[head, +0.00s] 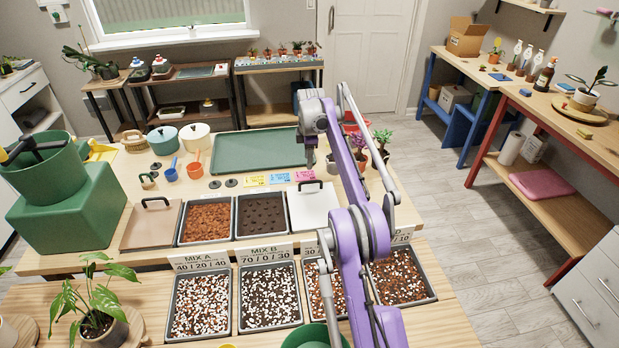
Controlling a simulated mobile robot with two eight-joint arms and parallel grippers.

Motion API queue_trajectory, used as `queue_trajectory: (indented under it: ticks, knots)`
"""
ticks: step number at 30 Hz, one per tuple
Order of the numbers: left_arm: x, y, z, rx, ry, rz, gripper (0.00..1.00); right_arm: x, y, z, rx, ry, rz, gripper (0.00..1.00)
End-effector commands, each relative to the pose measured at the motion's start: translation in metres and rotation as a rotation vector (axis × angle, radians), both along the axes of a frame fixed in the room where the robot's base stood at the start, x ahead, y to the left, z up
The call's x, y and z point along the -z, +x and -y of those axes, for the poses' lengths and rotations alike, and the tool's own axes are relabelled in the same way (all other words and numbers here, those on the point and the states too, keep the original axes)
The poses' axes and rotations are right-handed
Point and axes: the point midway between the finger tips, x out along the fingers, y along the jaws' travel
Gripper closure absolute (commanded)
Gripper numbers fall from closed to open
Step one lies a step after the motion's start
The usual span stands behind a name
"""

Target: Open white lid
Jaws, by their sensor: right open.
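A flat white lid (311,211) with a black bar handle lies over a bin at the right end of the row of bins on the wooden table. It lies flat, and my purple arm passes close to its right side. My right gripper (310,159) points down, open, and appears just behind and above the lid's handle in the picture. Its fingers are small, and I cannot tell their exact height over the table. My left gripper is not in view.
A brown lid (152,226) and two open soil bins, one reddish (206,221) and one dark (262,215), stand left of the white lid. A green tray (258,151) lies behind. Mix trays (269,297) stand in front. Potted plants (382,139) stand right of my gripper.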

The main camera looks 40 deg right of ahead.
Motion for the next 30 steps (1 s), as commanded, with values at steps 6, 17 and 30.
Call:
queue_trajectory:
  ticks: [6, 17, 30]
  knots:
    - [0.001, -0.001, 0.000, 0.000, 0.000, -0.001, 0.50, 0.016, 0.002, 0.010, -0.024, -0.003, -0.009, 0.54]
    - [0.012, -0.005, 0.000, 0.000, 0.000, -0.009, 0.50, 0.079, 0.013, 0.015, -0.022, -0.002, -0.007, 0.54]
    - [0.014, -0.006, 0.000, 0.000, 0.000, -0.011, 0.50, 0.111, 0.019, 0.018, -0.022, -0.003, -0.006, 0.54]
